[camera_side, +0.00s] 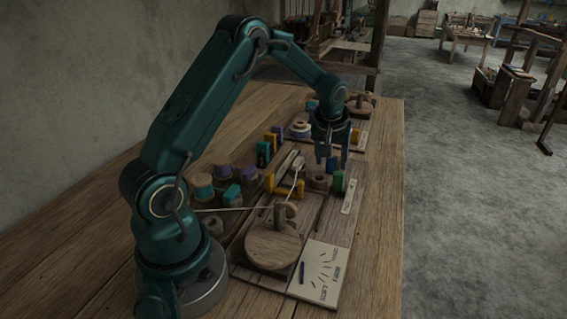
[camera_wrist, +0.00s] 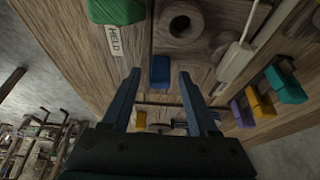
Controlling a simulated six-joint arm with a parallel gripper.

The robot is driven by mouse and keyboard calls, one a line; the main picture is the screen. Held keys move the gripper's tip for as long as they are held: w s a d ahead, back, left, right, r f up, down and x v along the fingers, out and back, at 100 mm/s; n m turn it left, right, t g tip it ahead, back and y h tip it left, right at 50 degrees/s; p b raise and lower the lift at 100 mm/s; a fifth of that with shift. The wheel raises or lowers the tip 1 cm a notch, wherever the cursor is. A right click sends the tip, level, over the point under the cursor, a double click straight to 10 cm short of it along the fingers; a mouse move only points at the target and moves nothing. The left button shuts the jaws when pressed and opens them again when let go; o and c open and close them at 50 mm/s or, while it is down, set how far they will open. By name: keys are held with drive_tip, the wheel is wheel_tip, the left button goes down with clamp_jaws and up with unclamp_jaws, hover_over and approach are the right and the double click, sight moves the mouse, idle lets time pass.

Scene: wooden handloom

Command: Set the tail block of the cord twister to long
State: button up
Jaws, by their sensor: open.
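The cord twister has a round wooden wheel (camera_side: 272,246) at its near end and a pale cord running from there to a small pale block (camera_side: 298,162) on a long rail. This looks like the tail block; in the wrist view a pale piece (camera_wrist: 236,62) sits on the slanted rail. I cannot read a long mark on it. My gripper (camera_side: 332,165) is open above the board, to the right of the pale block. In the wrist view my fingers (camera_wrist: 157,75) are spread, with a blue block (camera_wrist: 160,72) seen between their tips; I see no contact.
A wooden ring (camera_side: 319,179) and a green block (camera_side: 338,181) beside a label (camera_side: 349,196) stand close to my gripper. Yellow, teal and purple blocks (camera_side: 263,154) line the rail's left side. A paper card (camera_side: 318,272) lies near. The table's right strip is clear.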

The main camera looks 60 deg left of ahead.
clamp_jaws()
idle(1.5)
